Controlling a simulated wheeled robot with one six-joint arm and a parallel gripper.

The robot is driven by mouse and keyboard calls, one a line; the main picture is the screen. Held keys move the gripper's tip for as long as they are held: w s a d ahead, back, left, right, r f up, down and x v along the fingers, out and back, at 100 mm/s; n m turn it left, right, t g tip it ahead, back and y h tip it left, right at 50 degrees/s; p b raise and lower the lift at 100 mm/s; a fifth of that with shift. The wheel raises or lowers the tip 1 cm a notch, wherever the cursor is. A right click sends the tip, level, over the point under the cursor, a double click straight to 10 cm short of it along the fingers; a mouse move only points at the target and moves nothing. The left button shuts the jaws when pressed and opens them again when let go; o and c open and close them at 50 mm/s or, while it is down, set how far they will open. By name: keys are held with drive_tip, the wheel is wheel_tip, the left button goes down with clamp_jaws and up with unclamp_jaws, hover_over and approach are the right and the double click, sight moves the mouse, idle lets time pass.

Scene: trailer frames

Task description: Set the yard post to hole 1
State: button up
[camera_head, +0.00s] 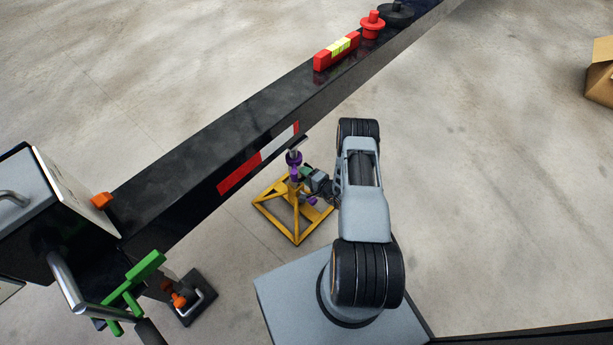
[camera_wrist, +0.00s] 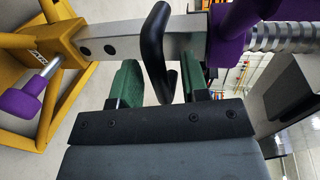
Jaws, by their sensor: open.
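The yard post stands on a yellow frame base (camera_head: 296,228) beside the trailer beam, with a purple collar (camera_head: 293,158) near its top. In the wrist view it lies sideways: yellow sleeve (camera_wrist: 62,45), silver inner tube (camera_wrist: 128,44) with two dark holes showing, then a purple collar (camera_wrist: 228,42) and screw thread (camera_wrist: 280,38). A pin with a purple knob (camera_wrist: 18,103) has its metal shaft at the sleeve. A black handle (camera_wrist: 154,50) on the tube reaches down between the green fingers of my gripper (camera_wrist: 160,88), which is open, with gaps beside the handle. In the head view my gripper (camera_head: 308,178) is beside the post.
The black trailer beam (camera_head: 200,150) runs diagonally past the post. It carries a red level with yellow middle (camera_head: 337,51) and a red knob-like piece (camera_head: 372,25). A grey box (camera_head: 60,205) and green lever (camera_head: 130,285) are at left.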

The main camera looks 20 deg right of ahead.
clamp_jaws()
idle(0.3)
drive_tip(key=shift+f, duration=0.1)
wheel_tip(320, 180, down, 8)
drive_tip(key=b, duration=0.7)
drive_tip(key=shift+f, duration=0.15)
unclamp_jaws()
